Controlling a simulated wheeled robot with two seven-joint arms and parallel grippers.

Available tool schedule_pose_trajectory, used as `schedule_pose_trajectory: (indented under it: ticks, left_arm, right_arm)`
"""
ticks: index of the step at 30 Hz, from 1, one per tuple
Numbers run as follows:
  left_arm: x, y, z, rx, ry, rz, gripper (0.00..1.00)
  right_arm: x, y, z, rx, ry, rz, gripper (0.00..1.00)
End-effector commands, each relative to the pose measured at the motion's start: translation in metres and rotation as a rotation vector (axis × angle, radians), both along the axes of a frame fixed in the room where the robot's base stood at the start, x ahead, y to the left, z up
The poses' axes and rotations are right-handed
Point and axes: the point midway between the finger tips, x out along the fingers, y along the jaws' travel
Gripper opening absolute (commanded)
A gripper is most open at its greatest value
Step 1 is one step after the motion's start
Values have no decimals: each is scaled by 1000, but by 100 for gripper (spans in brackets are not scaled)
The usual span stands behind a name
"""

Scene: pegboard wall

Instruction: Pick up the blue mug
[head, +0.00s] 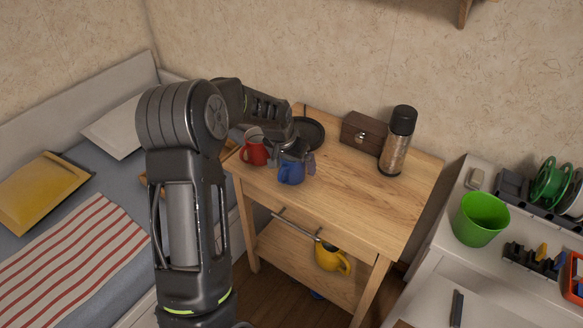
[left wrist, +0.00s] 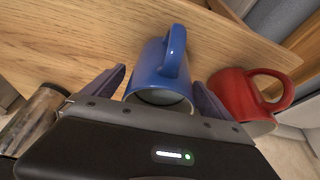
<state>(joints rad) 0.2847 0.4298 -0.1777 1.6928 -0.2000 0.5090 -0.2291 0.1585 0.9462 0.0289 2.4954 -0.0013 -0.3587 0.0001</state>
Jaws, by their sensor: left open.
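The blue mug (head: 291,173) stands on the wooden table near its front left part. In the left wrist view the blue mug (left wrist: 160,75) lies between the two spread fingers, with its handle toward the top of the picture. My left gripper (head: 296,160) is at the mug, its jaws open, one finger on each side. In the left wrist view the left gripper (left wrist: 163,92) shows a gap around the mug; I cannot tell whether a finger touches it. The mug's far side is hidden by the gripper in the head view. My right gripper is not in view.
A red mug (head: 254,153) stands close to the left of the blue one and also shows in the left wrist view (left wrist: 236,96). The table's right part is clear.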

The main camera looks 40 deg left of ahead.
Motion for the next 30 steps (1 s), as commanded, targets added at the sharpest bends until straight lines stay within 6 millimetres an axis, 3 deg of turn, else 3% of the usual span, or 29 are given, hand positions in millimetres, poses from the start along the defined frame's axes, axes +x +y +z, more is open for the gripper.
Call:
schedule_pose_trajectory:
  ticks: [11,30]
  left_arm:
    - [0,0,0,0,0,0,96]
    - [0,0,0,0,0,0,45]
  right_arm:
    - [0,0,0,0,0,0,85]
    - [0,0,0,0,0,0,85]
